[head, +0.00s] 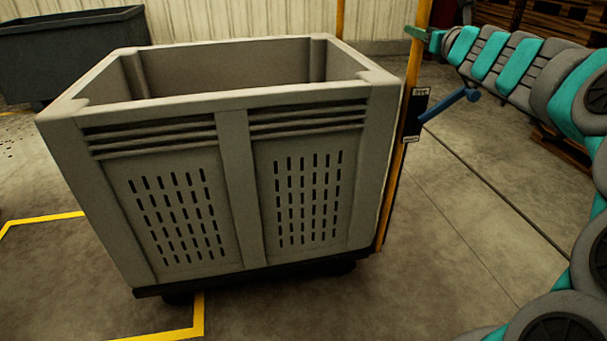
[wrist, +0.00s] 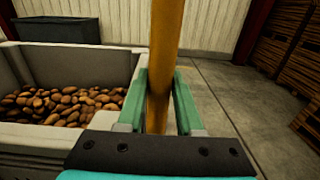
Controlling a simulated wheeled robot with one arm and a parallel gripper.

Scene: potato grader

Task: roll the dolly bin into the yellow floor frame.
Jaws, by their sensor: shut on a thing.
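The dolly bin (head: 236,170) is a grey slotted crate on a dark wheeled base, standing upright in the head view. Its orange-yellow handle post (head: 395,180) rises at its right side. My gripper (head: 423,36) is shut on the upper part of this post; the wrist view shows the post (wrist: 165,60) between the green fingers (wrist: 160,100). The wrist view also shows potatoes (wrist: 62,105) inside the bin. The yellow floor frame (head: 198,318) shows as lines left of and below the bin. The bin overlaps its near right part and hides some of its lines.
A dark grey bin (head: 70,50) stands at the back left, near the pale corrugated wall (head: 250,18). Wooden pallets (head: 560,18) are stacked at the back right. A blue lever (head: 450,105) sticks out from the post.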

